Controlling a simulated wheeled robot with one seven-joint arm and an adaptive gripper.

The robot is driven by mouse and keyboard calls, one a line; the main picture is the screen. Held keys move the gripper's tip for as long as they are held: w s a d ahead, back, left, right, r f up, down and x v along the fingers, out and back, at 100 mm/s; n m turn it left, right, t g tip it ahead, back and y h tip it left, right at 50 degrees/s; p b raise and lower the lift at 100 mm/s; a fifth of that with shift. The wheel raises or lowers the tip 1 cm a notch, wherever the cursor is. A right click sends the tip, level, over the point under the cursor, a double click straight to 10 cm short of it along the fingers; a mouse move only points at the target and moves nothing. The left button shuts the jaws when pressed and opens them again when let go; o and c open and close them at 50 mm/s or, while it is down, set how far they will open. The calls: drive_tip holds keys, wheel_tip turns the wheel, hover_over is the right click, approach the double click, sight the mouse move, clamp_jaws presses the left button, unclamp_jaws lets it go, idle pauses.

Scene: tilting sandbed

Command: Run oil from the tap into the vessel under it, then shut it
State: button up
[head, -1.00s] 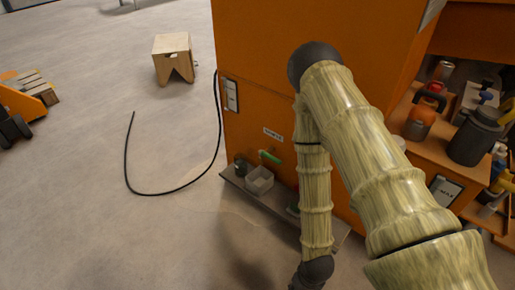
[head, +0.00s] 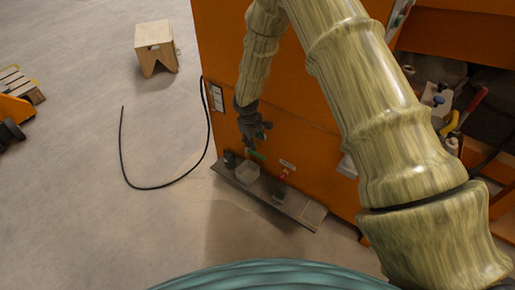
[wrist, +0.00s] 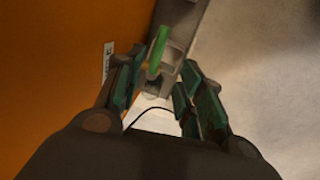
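A tap with a green lever (head: 257,155) sticks out low on the orange cabinet front. Under it a pale grey open vessel (head: 246,172) stands on a grey ledge (head: 307,212). I cannot make out its contents or any stream. My gripper (head: 253,132) is just above the lever, pointing down. In the wrist view my gripper (wrist: 160,98) is open, its fingers spread with nothing between the tips. The green lever (wrist: 158,48) lies just beyond them, over the grey vessel (wrist: 174,57). I see no contact with the lever.
A red-handled fitting (head: 283,175) is to the right, above a dark container (head: 279,194). A small dark container (head: 229,158) stands left of the vessel. A black cable (head: 150,186) loops on the floor. A wooden stool (head: 156,47) stands farther back. The floor before the ledge is clear.

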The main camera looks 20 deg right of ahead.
sight(258, 154)
drive_tip(key=f, duration=0.3)
drive_tip(key=w+d+f+b, duration=0.1)
drive_tip(key=f, duration=0.6)
drive_tip(key=shift+w+d+f+b, duration=0.2)
drive_tip(key=shift+d+f+b, duration=0.1)
drive_tip(key=shift+d, duration=0.1)
clamp_jaws()
